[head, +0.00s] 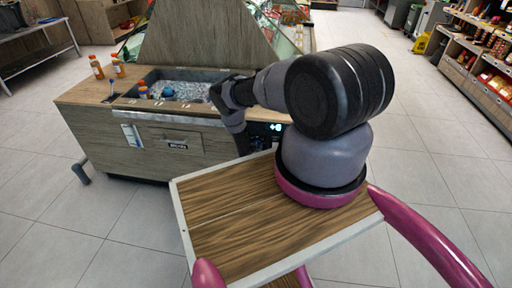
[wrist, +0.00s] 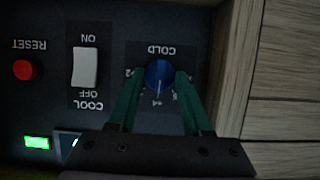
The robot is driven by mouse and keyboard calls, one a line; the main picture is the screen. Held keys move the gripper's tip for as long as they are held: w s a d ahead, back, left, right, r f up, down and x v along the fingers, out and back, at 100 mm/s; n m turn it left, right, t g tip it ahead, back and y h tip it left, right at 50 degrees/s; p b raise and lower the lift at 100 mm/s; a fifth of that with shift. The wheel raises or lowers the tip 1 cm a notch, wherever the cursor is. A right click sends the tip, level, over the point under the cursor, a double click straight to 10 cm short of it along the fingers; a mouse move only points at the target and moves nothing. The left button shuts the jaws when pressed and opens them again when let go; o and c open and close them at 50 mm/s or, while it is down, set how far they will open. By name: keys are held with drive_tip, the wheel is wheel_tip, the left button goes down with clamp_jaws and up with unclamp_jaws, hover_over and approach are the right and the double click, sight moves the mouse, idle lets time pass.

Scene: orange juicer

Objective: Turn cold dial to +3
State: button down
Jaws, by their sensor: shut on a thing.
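In the wrist view the cold dial (wrist: 159,74) is a round blue knob with a pale pointer line, on a dark panel under the upside-down word COLD. The green fingers of my gripper (wrist: 158,88) stand on either side of the dial and are shut on it. The scale marks around the dial are partly hidden by the fingers; part of a "2" shows at its left. In the head view a small lit display (head: 276,128) on the counter's front reads about +8. My gripper and the dial are hidden behind my arm there.
Left of the dial are a white COOL rocker switch (wrist: 85,67), a red RESET button (wrist: 25,70) and a lit green indicator (wrist: 37,142). Wood panelling (wrist: 285,70) borders the panel at right. The counter (head: 85,93) holds orange bottles and an ice basin (head: 185,88).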

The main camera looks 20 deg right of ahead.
drive_tip(key=shift+c, duration=1.8)
unclamp_jaws()
drive_tip(key=v, duration=1.1)
drive_tip(key=shift+o, duration=0.2)
drive_tip(key=shift+d, duration=0.1)
